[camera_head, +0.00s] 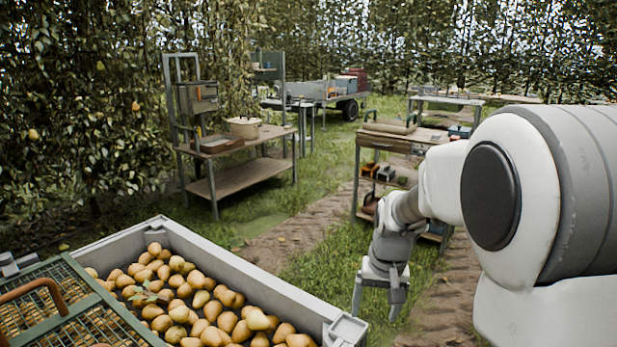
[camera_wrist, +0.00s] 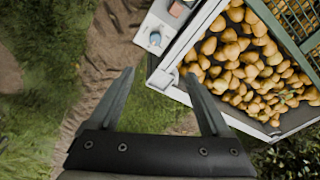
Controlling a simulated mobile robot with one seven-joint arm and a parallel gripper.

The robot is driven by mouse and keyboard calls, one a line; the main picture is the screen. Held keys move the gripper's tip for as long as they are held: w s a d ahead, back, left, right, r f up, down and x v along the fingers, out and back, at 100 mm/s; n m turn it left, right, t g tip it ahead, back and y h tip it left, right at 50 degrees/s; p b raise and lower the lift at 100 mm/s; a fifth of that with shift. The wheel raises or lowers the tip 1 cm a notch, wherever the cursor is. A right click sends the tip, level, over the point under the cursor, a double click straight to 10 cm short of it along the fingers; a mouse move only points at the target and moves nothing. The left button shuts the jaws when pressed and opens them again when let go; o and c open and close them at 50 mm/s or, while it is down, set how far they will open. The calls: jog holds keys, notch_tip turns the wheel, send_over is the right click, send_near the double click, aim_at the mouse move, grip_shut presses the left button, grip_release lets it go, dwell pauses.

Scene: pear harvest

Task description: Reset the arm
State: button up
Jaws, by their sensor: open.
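My gripper (camera_head: 378,297) hangs at the end of my arm, right of the pear crate, over grass and a dirt track.
A grey crate (camera_head: 262,267) full of pears (camera_head: 190,298) stands at the lower left; its wall (camera_wrist: 180,68) shows in the wrist view. A green mesh crate (camera_head: 75,305) sits over its left part. A wooden bench (camera_head: 240,178) and a shelf cart (camera_head: 392,142) stand beyond. Grass lies between.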

jog(key=s+r+n+t, duration=0.1)
jog(key=s+r, duration=0.3)
jog(key=s, duration=0.3)
jog(key=s+r+t, duration=0.2)
jog(key=s+r, duration=0.2)
jog(key=s, duration=0.4)
jog(key=s+r+n+t, duration=0.1)
jog(key=s+r, duration=0.3)
jog(key=s, duration=0.3)
notch_tip(320, 180, up, 14)
jog(key=p, duration=1.4)
jog(key=shift+d+r, duration=0.15)
jog(key=shift+d, duration=0.05)
jog(key=shift+a, duration=0.15)
